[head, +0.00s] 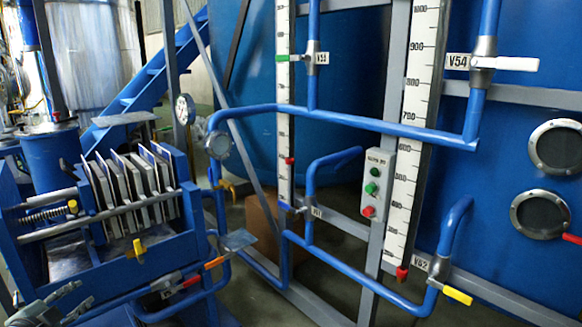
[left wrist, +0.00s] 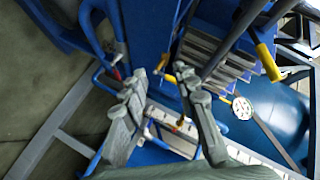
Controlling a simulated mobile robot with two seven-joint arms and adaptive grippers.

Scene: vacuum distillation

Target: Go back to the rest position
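My left gripper (head: 80,300) shows at the lower left corner of the head view, in front of the blue plate press. In the left wrist view, its two grey fingers (left wrist: 164,85) are spread apart with nothing held between them. Blue pipework and the press's parts lie beyond the fingertips, apart from them as far as I can tell. My right gripper is in neither view.
The plate press (head: 125,200) stands at the left, with valve handles, one red-orange (head: 190,281), near my left gripper. Blue pipes, a valve labelled V54 with a white handle (head: 517,64), a yellow valve handle (head: 457,295) and a button box (head: 376,182) fill the middle and right.

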